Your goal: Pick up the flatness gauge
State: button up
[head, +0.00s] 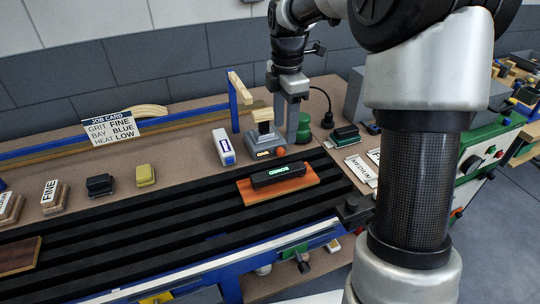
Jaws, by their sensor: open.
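A long black bar with a lit green display (278,174), which looks like the flatness gauge, lies on an orange-brown wood panel (302,190) on the black slatted bed. Its lettering is too small to read surely. My gripper (287,133) points down behind the bar, towards the back of the bench. It is open, with nothing seen between its fingers, and stands apart from the bar. The fingertips are small in view and overlap a grey device behind or beside them.
The grey device with an orange display (263,153) stands near my gripper. A job card (112,128) stands at left. My arm hides much of the right side.

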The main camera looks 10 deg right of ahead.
jog(key=b, duration=0.1)
send_near(279, 170)
jog(key=f, duration=0.5)
jog(key=shift+s+d, duration=0.4)
jog(key=shift+w+a+f+b, duration=0.1)
jog(key=shift+a+f, duration=0.05)
jog(key=shift+f, duration=0.75)
jog(key=shift+w+a+f+b, duration=0.1)
jog(key=shift+a+f+b, duration=0.05)
jog(key=shift+f, duration=0.7)
jog(key=shift+w+a+f+b, duration=0.1)
jog(key=shift+a+f, duration=0.05)
jog(key=shift+f, duration=0.75)
grip_shut()
